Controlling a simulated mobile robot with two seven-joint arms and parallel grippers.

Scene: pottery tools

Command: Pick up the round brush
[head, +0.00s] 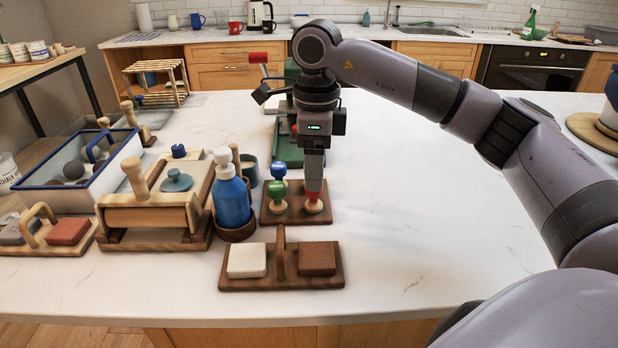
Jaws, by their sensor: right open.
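My right gripper (313,180) points straight down over a small dark wooden board (284,217). Its jaws are open, with the fingertips at the red-topped piece (313,205), which has a pale round base and stands upright at the board's right. The gripper hides part of this piece, and I cannot tell whether the fingers touch it. A green-topped piece (278,190) and a blue-topped piece (278,170) stand to its left. I cannot tell for certain which thing is the round brush. My left gripper is out of view.
A blue bottle (232,203) stands left of the board. A two-block caddy (281,284) lies in front. A wooden box (152,212) and a blue-rimmed tray (46,186) are further left. A green tool (287,148) stands behind. The white table is clear on the right.

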